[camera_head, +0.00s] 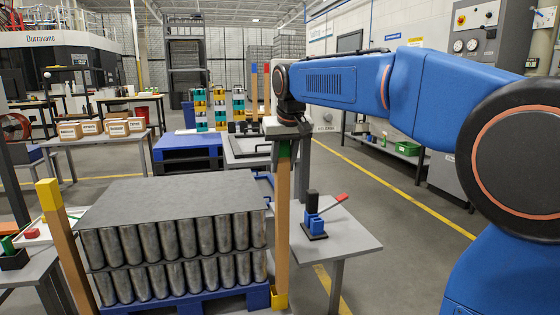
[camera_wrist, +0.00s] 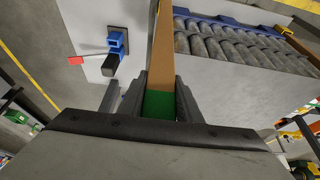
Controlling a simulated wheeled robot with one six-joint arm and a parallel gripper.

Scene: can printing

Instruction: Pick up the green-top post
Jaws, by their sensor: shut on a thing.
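The green-top post is a tall wooden post (camera_head: 283,205) at the right front corner of the can pallet in the head view. Its green top (camera_head: 285,149) is just under my gripper (camera_head: 285,140). In the wrist view, the green end (camera_wrist: 158,106) sits between the two dark fingers of my gripper (camera_wrist: 159,98), which are shut on it. The post looks upright, and its lower end meets a yellow corner socket (camera_head: 279,298). I cannot tell whether the post is seated in the socket or lifted from it.
Stacked metal cans (camera_head: 170,240) under a grey sheet (camera_head: 170,195) stand on a blue pallet (camera_head: 200,302) left of the post. A yellow-top post (camera_head: 62,235) stands at the pallet's left. A grey side table (camera_head: 345,243) with a blue and black fixture (camera_head: 313,218) is close right.

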